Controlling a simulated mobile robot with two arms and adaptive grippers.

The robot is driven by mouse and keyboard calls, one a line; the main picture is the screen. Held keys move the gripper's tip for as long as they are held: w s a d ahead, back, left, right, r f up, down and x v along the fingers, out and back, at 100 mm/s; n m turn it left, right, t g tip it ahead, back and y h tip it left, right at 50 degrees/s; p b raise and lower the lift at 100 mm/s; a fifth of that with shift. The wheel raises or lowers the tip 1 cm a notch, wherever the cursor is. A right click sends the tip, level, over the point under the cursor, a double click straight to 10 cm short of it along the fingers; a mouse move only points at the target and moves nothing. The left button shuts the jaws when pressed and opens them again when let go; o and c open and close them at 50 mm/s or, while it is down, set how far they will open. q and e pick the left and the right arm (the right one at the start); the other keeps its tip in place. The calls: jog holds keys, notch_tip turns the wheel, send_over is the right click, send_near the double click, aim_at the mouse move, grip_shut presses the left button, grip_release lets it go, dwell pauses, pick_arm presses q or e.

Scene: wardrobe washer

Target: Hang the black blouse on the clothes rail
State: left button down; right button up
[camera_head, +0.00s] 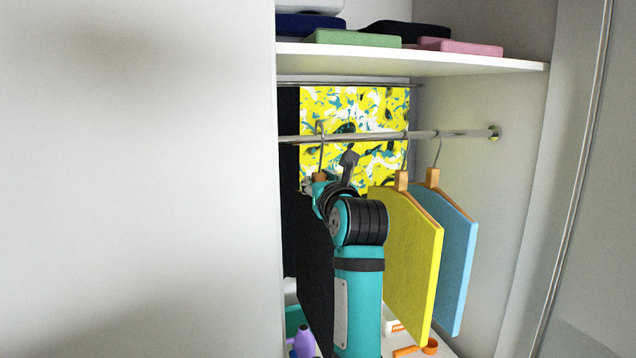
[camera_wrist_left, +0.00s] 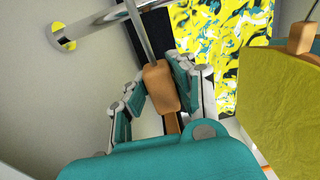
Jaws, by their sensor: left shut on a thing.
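The black blouse (camera_head: 315,255) hangs upright from a hanger, partly hidden behind my left arm. The hanger's metal hook (camera_head: 320,150) reaches the clothes rail (camera_head: 455,134), its curved top at rail height; I cannot tell whether it rests on the rail. My left gripper (camera_head: 321,182) is at the hanger's wooden neck, just below the rail. In the left wrist view, the left gripper (camera_wrist_left: 157,88) has its fingers on both sides of the wooden neck (camera_wrist_left: 161,85), and the rail (camera_wrist_left: 100,22) passes at the top. My right gripper is out of view.
A yellow garment (camera_head: 408,260) and a blue garment (camera_head: 458,260) hang to the right. A patterned yellow garment (camera_head: 390,105) hangs behind. Folded items lie on the shelf (camera_head: 480,60) above. A pale panel (camera_head: 140,180) blocks the left. Small objects, including an orange scoop (camera_head: 429,346), lie below.

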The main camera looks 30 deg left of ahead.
pick_arm(q)
jog(key=shift+x, duration=2.15)
jog(key=shift+p+x, duration=0.35)
jog(key=shift+x, duration=0.65)
jog(key=shift+s+x, duration=0.2)
jog(key=shift+x, duration=1.1)
jog(key=shift+w+a+f, duration=0.15)
jog(key=shift+a+f, duration=0.05)
jog(key=shift+a, duration=0.1)
jog(key=shift+f+b, duration=0.35)
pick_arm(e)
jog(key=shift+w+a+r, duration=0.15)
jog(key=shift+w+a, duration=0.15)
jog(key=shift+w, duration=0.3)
pick_arm(q)
jog(key=shift+r, duration=0.2)
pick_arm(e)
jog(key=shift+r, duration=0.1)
